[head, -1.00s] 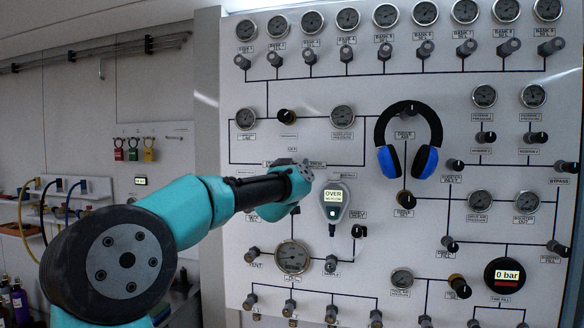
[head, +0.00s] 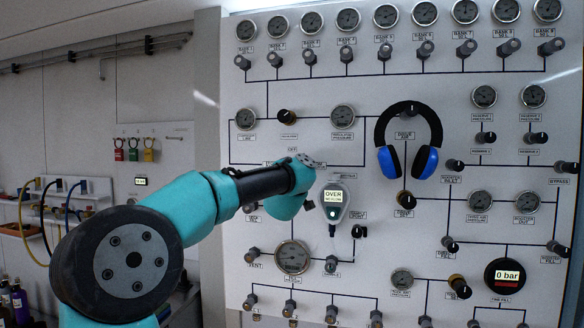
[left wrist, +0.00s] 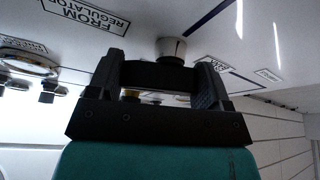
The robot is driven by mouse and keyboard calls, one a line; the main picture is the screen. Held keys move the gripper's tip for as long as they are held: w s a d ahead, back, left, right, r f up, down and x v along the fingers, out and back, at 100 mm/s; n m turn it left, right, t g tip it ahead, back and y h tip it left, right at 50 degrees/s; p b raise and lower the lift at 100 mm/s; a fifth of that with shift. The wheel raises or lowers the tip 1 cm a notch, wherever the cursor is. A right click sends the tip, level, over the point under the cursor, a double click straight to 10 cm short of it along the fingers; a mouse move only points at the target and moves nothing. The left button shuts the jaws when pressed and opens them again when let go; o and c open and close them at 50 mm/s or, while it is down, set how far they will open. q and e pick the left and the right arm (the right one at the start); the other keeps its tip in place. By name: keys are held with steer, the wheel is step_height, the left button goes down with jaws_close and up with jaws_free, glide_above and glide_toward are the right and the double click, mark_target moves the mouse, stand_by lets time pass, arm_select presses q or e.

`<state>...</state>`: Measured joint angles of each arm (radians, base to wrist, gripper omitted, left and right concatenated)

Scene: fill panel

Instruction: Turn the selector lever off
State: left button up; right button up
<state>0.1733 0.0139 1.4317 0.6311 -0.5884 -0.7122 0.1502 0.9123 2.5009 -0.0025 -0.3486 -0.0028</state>
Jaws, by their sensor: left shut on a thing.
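In the left wrist view, the selector lever shows as a dark bar (left wrist: 152,74) between the fingers, with a pale round hub (left wrist: 172,48) on the panel just beyond it. My left gripper (left wrist: 158,84) is shut on this bar. In the head view, my left gripper (head: 308,205) is at the panel, left of the grey handheld meter reading OVER (head: 334,203). The lever is hidden there behind my teal wrist. My right gripper is in neither view.
The white panel (head: 240,215) carries gauges and knobs close around the gripper. A large gauge (head: 292,257) sits below it. Blue and black headphones (head: 408,140) hang to the right. A label reading FROM REGULATOR (left wrist: 88,15) shows in the left wrist view.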

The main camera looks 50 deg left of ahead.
arm_select(q)
steer(key=n+g+y, duration=0.1)
steer(key=n+g, duration=0.1)
steer(key=n, duration=0.3)
steer(key=shift+r, duration=0.2)
steer(key=n+g, duration=0.2)
steer(key=n, duration=0.2)
steer(key=shift+s+a+n, duration=0.1)
steer(key=shift+a+n, duration=0.05)
steer(key=shift+n, duration=0.15)
steer(key=n+g, duration=0.1)
steer(key=n, duration=0.2)
steer(key=n+g, duration=0.1)
steer(key=n, duration=0.2)
steer(key=shift+s+a+r+n+g+h, duration=0.1)
steer(key=shift+a+n+g+h, duration=0.1)
steer(key=shift+n+g+h, duration=0.15)
steer(key=o, duration=0.9)
